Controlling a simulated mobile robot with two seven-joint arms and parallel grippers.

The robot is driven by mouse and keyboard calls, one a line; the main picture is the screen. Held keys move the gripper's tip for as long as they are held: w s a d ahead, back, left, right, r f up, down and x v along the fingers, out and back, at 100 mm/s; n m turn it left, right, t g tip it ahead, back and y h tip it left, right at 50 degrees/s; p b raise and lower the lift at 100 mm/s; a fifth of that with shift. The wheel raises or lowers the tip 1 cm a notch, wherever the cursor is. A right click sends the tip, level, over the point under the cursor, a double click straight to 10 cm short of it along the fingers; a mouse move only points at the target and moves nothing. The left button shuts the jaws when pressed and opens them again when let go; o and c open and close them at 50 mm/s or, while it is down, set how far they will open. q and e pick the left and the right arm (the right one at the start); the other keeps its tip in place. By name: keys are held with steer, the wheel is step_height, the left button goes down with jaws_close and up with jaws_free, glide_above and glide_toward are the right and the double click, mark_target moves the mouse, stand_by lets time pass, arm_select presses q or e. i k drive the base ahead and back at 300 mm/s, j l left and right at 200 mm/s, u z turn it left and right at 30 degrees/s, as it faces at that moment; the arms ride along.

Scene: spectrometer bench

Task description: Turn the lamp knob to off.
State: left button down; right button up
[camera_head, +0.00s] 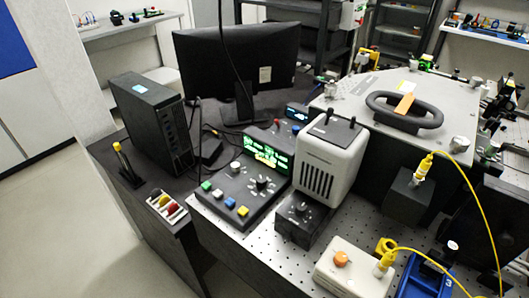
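A white vented housing (325,165), which looks like the lamp, stands on a black base box. A dark round knob (301,209) sits on top of this base box (292,228), in front of the housing. Its pointer setting is too small to read. A black control box (243,192) to the left has a lit green display (267,151), knobs and several coloured buttons. A cream box (350,275) at the front carries an orange knob (341,258). No label shows which knob is the lamp's. Neither of my grippers is in view.
A monitor (235,62) and a black computer tower (150,122) stand behind and left. Yellow cables (480,205) loop at the right. A silver enclosure (385,97) with a black handle is behind the housing. Free floor lies at the left.

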mark_target(341, 258)
steer(key=z, duration=0.95)
